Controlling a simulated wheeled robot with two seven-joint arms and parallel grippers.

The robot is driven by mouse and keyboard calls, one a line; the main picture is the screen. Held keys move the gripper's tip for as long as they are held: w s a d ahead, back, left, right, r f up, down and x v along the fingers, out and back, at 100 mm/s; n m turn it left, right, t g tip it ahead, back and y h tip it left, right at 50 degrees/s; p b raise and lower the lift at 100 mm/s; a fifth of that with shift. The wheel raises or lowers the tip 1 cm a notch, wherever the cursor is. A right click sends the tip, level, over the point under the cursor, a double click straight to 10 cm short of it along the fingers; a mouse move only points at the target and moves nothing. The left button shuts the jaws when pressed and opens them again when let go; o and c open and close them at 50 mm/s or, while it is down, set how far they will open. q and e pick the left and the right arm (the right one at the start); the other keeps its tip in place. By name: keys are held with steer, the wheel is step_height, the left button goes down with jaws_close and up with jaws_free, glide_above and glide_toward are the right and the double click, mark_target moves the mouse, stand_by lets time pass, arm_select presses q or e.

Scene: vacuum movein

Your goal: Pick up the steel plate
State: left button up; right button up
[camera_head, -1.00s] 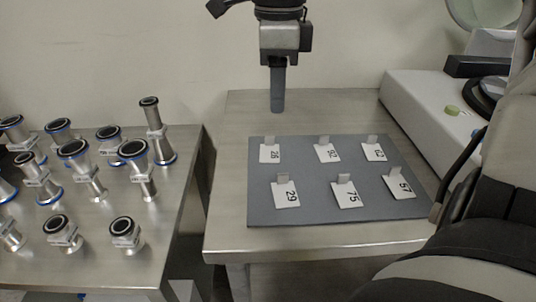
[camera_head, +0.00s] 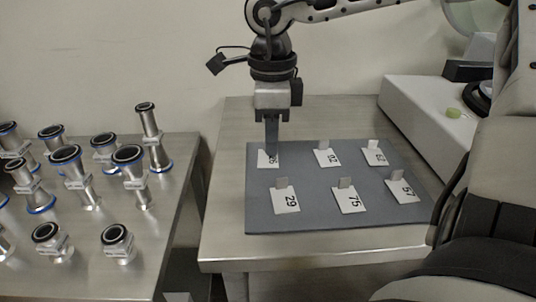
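Several small steel plates stand upright on white numbered cards on a dark grey mat (camera_head: 318,190) on the right-hand table. The plates show at card 29 (camera_head: 281,183), card 75 (camera_head: 345,183), card 52 (camera_head: 323,145), the back right card (camera_head: 372,144) and card 57 (camera_head: 396,175). My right gripper (camera_head: 271,151) points straight down over the back left card (camera_head: 263,160). Its fingers overlap in this view, so their gap does not show. They hide the plate at that card, and I cannot tell whether they touch it. My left gripper is out of view.
A steel table (camera_head: 90,255) on the left holds several metal pipe fittings with blue rings. A gap separates it from the right-hand table (camera_head: 225,225). A white machine (camera_head: 425,112) stands at the back right. The front of the mat is clear.

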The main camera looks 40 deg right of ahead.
jaws_close()
